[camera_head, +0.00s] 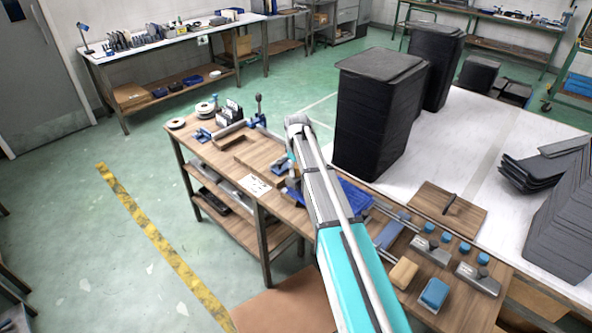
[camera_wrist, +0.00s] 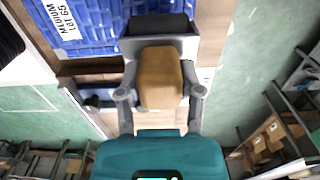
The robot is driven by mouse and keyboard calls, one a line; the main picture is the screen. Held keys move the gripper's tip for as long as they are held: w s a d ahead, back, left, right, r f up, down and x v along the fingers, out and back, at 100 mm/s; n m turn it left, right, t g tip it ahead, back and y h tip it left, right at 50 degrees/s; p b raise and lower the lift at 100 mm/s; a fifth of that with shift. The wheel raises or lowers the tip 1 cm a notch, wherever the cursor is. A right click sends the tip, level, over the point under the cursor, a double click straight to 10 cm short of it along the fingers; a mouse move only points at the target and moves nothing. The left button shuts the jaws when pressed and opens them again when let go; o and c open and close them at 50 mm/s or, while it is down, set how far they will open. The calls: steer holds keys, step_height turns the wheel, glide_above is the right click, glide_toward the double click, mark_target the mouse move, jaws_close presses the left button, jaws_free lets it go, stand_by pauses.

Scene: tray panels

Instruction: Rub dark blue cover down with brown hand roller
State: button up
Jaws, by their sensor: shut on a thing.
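The brown hand roller (camera_wrist: 160,72) is in my gripper (camera_wrist: 160,93) in the wrist view. Its brown handle sits between the two grey fingers, which are shut on it. Its grey frame and dark roller drum point toward the top of the picture. A blue ribbed panel with a white lot label, which looks like the dark blue cover (camera_wrist: 98,38), lies beside and behind the drum. I cannot tell whether the drum touches it. In the head view the dark blue cover (camera_head: 356,197) shows partly behind my arm, which hides the gripper and roller.
The wooden bench (camera_head: 228,152) holds a tan block (camera_head: 403,272), a blue block (camera_head: 434,292), several blue-knobbed tools and a wooden board (camera_head: 450,208) with a dark handle. Tall black stacks (camera_head: 375,115) stand on the white table behind. Green floor lies open to the left.

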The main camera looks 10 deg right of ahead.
steer(key=shift+f+b, duration=0.95)
steer(key=shift+f, duration=0.1)
stand_by(0.4)
steer(key=shift+s, duration=0.1)
steer(key=shift+s+d+r, duration=0.1)
steer(key=shift+s+d, duration=0.45)
steer(key=shift+s, duration=0.2)
steer(key=shift+s+d, duration=0.55)
steer(key=shift+s, duration=0.15)
steer(key=shift+s+d, duration=0.5)
steer(key=shift+s, duration=0.2)
steer(key=shift+s+d, duration=0.5)
steer(key=shift+s, duration=0.2)
steer(key=shift+s+d, duration=0.1)
steer(key=shift+s, duration=0.05)
steer(key=shift+s, duration=0.1)
steer(key=shift+s+d, duration=1.1)
steer(key=shift+s, duration=0.25)
